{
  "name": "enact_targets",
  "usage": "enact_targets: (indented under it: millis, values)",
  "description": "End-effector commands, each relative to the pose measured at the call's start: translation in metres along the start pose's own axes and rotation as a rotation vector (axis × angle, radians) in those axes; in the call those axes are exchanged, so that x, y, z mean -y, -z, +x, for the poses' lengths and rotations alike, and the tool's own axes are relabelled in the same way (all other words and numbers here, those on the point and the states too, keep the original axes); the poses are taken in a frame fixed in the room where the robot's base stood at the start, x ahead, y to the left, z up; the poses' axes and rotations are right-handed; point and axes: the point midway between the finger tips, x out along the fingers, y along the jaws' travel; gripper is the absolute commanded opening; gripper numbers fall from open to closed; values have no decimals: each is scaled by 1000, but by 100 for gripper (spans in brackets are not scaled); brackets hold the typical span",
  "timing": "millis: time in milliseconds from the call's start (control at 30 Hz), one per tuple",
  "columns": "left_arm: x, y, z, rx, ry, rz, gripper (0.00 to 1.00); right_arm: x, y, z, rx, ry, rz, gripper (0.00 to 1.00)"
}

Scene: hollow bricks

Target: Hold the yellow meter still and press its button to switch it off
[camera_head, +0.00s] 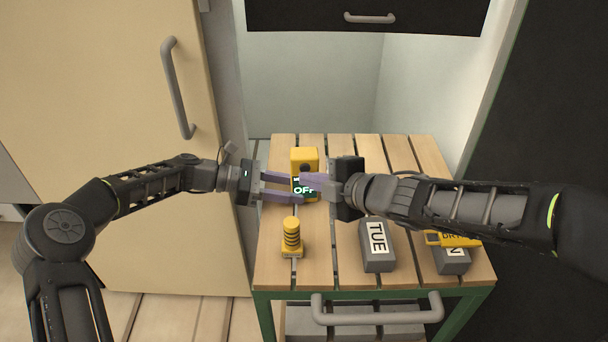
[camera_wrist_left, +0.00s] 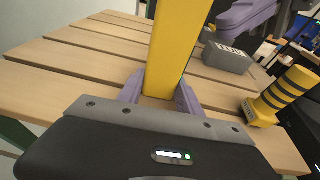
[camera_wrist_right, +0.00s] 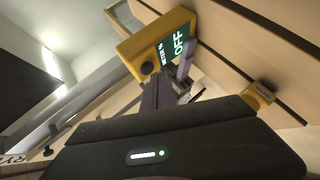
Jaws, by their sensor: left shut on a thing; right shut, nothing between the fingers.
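The yellow meter (camera_head: 304,156) stands upright on the slatted table. Its screen reads OFF in green in the head view and in the right wrist view (camera_wrist_right: 178,42). A dark round button (camera_wrist_right: 147,68) shows on its face. My left gripper (camera_head: 291,186) is shut on the meter, its purple fingers on either side of the body (camera_wrist_left: 178,45) near the table. My right gripper (camera_head: 306,180) is shut and empty, its fingertips just in front of the meter's face and partly covering it. In the right wrist view the tips are close to the button; I cannot tell whether they touch.
A yellow and black banded post (camera_head: 291,236) stands in front of the meter. A grey TUE block (camera_head: 377,247) lies to the right. Another grey block (camera_head: 452,262) and a yellow labelled piece (camera_head: 455,240) are partly under my right arm. The slatted table (camera_head: 330,270) has a front handle.

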Motion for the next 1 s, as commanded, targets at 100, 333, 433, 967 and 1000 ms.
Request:
enact_targets:
  millis: [100, 333, 433, 967, 1000]
  values:
    - [0, -1, 0, 1, 0, 0, 9, 0, 0, 0, 0, 0, 0, 0]
    - [0, -1, 0, 1, -1, 0, 9, 1, 2, -2, -1, 0, -1, 0]
    - [0, -1, 0, 1, -1, 0, 9, 5, 6, -8, -1, -1, -1, 0]
    - [0, -1, 0, 1, -1, 0, 9, 30, 31, -42, -1, -1, -2, 0]
    - [0, -1, 0, 1, -1, 0, 9, 30, 31, -42, -1, -1, -2, 0]
